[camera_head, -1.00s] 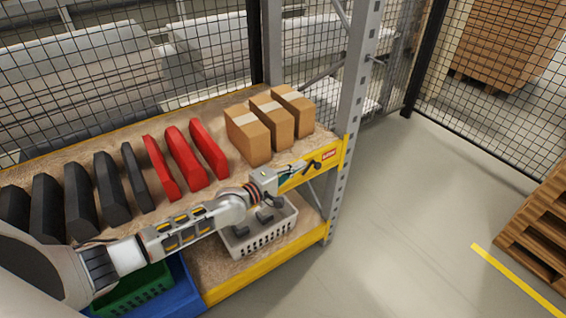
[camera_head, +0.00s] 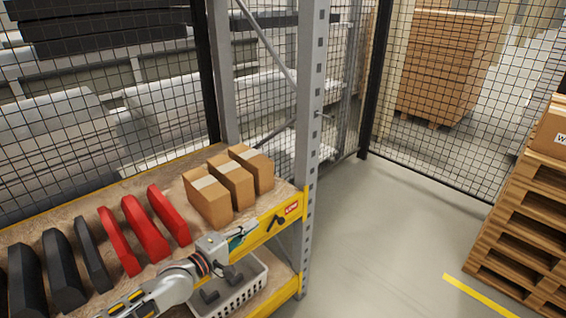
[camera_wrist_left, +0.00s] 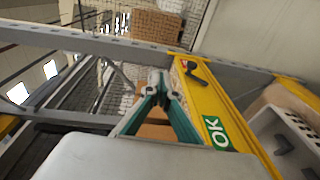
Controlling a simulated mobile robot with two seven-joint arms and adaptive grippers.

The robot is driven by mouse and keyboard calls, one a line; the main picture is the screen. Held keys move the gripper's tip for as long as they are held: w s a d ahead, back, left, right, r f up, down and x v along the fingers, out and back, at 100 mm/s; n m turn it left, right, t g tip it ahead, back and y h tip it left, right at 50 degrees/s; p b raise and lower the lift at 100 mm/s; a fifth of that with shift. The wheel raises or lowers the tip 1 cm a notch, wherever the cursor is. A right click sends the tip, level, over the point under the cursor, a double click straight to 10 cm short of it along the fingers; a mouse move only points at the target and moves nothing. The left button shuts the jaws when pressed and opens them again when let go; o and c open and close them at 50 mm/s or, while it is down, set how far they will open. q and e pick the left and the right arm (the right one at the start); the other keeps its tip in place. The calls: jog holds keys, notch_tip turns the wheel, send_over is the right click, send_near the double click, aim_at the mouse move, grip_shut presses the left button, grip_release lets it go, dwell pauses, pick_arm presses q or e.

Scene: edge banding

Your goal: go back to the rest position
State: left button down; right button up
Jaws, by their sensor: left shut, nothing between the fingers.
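My left gripper (camera_head: 240,238) is in front of the shelf's yellow front beam (camera_head: 262,228), below the cardboard boxes. Its teal fingers also show in the wrist view (camera_wrist_left: 157,88), closed together at the tips with nothing between them. My left arm comes in from the bottom left, across the front of the shelf. My right gripper is not in view.
Cardboard boxes (camera_head: 230,182), red parts (camera_head: 145,228) and black parts (camera_head: 62,270) stand on the upper shelf. A light grey basket (camera_head: 232,295) is below. A metal upright (camera_head: 311,110) stands right of the gripper. Open floor (camera_head: 390,220) reaches to stacked pallets (camera_head: 515,235).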

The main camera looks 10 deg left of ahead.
pick_arm(q)
jog(key=s+d+f+m+g+y, duration=0.1)
jog(key=s+f+m+y, duration=0.1)
jog(key=s+f+m, duration=0.65)
jog(key=s+d+f+m+g+y, duration=0.1)
jog(key=s+d+f+m+g, duration=0.15)
jog(key=s+f, duration=0.65)
jog(key=s+a+f+m+y, duration=0.1)
jog(key=s+a+m, duration=0.4)
jog(key=s, duration=0.7)
jog(key=shift+f+y, duration=0.15)
jog(key=shift+y, duration=0.75)
